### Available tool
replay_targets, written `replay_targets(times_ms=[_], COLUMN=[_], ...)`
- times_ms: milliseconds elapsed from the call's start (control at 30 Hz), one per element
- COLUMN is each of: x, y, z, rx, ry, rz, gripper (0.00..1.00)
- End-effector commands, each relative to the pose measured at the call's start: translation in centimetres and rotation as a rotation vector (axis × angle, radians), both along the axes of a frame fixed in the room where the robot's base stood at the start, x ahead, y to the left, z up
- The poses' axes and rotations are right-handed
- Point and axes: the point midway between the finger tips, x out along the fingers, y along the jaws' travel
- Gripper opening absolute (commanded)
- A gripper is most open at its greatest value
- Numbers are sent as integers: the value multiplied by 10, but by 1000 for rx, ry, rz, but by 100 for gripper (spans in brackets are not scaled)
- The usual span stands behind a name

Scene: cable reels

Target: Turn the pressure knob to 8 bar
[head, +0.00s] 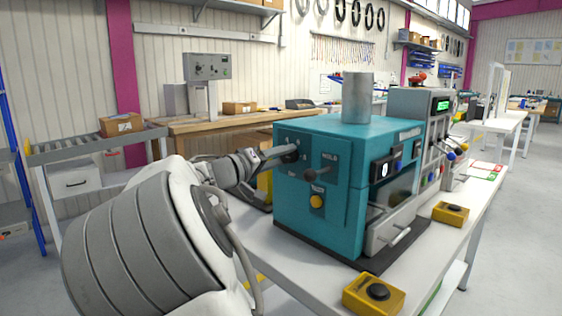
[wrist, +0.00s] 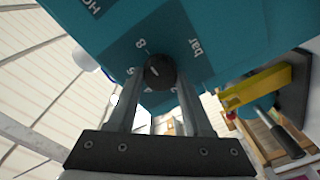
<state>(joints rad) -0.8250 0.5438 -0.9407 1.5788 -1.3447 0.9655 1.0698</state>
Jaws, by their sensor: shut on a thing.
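The pressure knob (wrist: 158,70) is a small round black knob on the teal face of the machine (head: 330,150). In the wrist view it sits between the two grey fingers of my gripper (wrist: 160,84), which is shut on it. A pale mark shows on the knob's cap; I cannot tell exactly which number it points to. A printed 8 and the word "bar" show around the knob, with other scale marks partly hidden by the fingers. In the head view my gripper (head: 284,153) reaches the machine's left face at the dark knob.
Beside the knob on the same face are a lever (head: 318,173) near the word HOLD and a yellow button (head: 317,201). A metal cylinder (head: 357,98) stands on top. Yellow boxes with black buttons (head: 373,294) (head: 451,214) sit on the white table.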

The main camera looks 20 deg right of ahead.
Motion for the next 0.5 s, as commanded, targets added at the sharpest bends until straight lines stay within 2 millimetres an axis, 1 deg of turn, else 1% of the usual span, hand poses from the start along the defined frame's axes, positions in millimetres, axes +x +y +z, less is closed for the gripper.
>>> replay_targets(times_ms=[433, 467, 500], x=[0, 0, 0], y=[1, 1, 1], z=[-1, -1, -1], rx=[6, 6, 6], ry=[-9, -9, -9], rz=[1, 1, 1], gripper=[0, 56, 63])
